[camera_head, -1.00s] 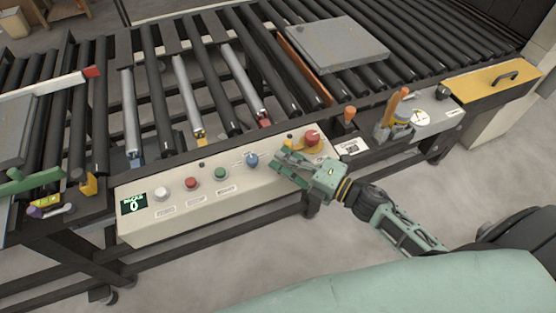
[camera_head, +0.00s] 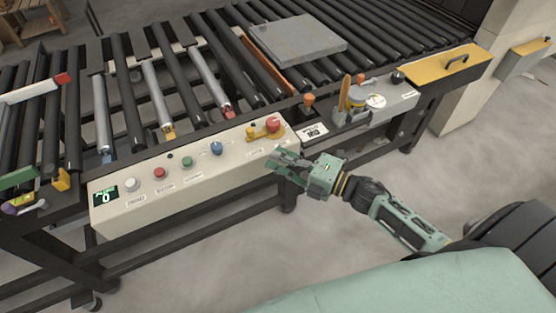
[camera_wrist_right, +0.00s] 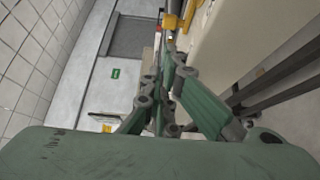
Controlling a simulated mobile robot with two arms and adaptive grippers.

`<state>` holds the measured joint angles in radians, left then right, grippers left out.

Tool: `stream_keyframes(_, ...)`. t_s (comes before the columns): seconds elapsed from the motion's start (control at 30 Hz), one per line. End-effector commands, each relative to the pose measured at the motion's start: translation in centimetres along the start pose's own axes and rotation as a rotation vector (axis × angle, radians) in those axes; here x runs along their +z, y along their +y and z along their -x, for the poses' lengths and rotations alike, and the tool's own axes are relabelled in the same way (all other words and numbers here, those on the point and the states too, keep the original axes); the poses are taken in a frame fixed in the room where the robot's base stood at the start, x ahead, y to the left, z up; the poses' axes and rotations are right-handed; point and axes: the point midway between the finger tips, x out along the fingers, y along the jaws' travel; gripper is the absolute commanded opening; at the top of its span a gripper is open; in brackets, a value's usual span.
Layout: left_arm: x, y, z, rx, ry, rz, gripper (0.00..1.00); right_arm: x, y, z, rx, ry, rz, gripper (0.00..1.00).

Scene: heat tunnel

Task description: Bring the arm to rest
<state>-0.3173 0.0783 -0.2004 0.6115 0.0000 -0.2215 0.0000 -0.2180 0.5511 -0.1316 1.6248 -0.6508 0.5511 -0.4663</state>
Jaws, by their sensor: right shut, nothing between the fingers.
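My right gripper (camera_head: 281,160) is green, shut and empty. It hangs in front of the right part of the control panel (camera_head: 150,213), below the red mushroom button (camera_head: 273,125) on its yellow base. Its fingers also show closed together in the right wrist view (camera_wrist_right: 165,75). The panel also carries a blue knob (camera_head: 216,148), a green button (camera_head: 187,161), a red button (camera_head: 159,173), a white button (camera_head: 131,185) and a small display (camera_head: 105,196). My left gripper is not in view.
A roller conveyor (camera_head: 190,82) runs behind the panel, with a grey slab (camera_head: 298,41) on it. To the right are an orange-handled tool (camera_head: 346,88) and a yellow lid with a black handle (camera_head: 447,64). The floor in front (camera_head: 200,265) is clear.

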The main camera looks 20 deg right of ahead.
Motion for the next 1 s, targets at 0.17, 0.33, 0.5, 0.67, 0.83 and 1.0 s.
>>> stream_keyframes(0.17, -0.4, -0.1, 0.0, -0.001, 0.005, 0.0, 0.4, 0.0, 0.0, 0.0, 0.0, 0.0, 0.0, 0.0)
stream_keyframes(0.33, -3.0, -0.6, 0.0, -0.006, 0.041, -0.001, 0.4, 0.0, 0.0, 0.0, 0.0, 0.001, 0.0, 0.0)
stream_keyframes(0.5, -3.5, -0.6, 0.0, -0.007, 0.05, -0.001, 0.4, 0.1, -0.3, 0.1, -0.004, -0.007, -0.009, 0.0)
stream_keyframes(0.67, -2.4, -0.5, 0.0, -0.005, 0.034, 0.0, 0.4, 1.7, -4.7, 1.0, -0.059, -0.112, -0.147, 0.0)
stream_keyframes(0.83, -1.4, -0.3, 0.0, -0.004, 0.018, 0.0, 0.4, 3.6, -15.1, 4.6, -0.188, -0.351, -0.451, 0.0)
stream_keyframes(1.0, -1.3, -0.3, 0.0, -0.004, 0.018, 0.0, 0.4, 2.0, -26.5, 10.4, -0.337, -0.616, -0.768, 0.0)
